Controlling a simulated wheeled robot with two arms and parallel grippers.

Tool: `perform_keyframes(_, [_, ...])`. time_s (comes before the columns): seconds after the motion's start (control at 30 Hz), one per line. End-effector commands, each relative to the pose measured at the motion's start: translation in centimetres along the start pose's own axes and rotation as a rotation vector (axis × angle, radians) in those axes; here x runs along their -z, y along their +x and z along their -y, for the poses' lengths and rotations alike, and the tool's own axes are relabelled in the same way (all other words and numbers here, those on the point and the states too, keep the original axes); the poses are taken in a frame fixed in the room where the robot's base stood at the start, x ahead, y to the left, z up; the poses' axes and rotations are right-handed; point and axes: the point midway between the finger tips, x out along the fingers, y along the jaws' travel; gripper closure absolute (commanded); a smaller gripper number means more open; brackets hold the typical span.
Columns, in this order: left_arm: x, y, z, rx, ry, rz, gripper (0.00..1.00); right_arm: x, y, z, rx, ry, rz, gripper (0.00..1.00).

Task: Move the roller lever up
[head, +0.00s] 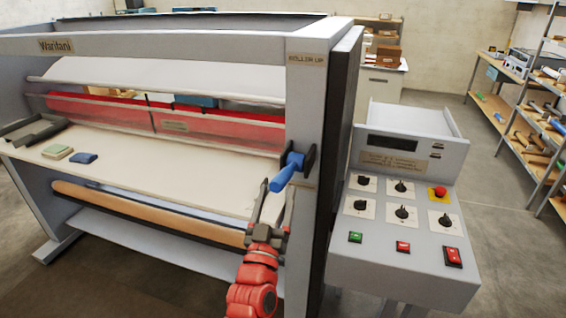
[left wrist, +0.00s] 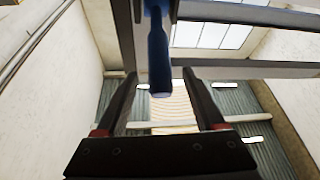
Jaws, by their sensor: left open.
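The roller lever (head: 285,174) has a blue handle and sits on the laminator's right upright. Its handle slants down and to the left from its pivot. My left gripper (head: 272,190) comes from below, open, with its fingers pointing up near the handle's lower end. In the left wrist view the blue handle (left wrist: 159,60) hangs down from the top, in line with the gap between the two fingers of the gripper (left wrist: 158,75). I cannot tell whether the handle touches a finger. My right gripper is not in view.
The roll laminator (head: 170,45) fills the left, with a cream bed (head: 170,170) holding a green pad (head: 57,152) and a blue pad (head: 83,158). A control panel (head: 405,200) with knobs and buttons stands right of the upright. Shelves (head: 545,120) stand far right, beyond open floor.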

Motion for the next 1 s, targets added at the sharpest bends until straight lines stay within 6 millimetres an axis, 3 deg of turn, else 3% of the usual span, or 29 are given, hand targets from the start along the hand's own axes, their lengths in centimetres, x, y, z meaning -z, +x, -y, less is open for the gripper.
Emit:
perform_keyframes(0.1, [0.5, 2.9, 0.0, 0.000, 0.000, -0.001, 0.29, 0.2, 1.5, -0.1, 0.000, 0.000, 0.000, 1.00])
perform_keyframes(0.3, [0.2, 6.0, -0.1, 0.000, 0.000, 0.003, 0.29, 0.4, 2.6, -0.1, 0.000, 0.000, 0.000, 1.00])
perform_keyframes(0.5, [0.2, 7.4, 0.0, 0.001, 0.000, -0.003, 0.29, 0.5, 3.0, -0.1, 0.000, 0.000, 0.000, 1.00])
perform_keyframes(0.8, [0.0, 7.6, 0.0, 0.001, 0.000, -0.002, 0.29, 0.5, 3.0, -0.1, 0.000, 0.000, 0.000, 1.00])
perform_keyframes(0.83, [0.0, 7.6, 0.0, 0.001, 0.000, -0.002, 0.31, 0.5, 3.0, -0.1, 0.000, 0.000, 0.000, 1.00])
perform_keyframes(1.0, [0.0, 7.5, 0.0, 0.001, 0.000, -0.001, 0.62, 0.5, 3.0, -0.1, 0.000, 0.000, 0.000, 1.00])
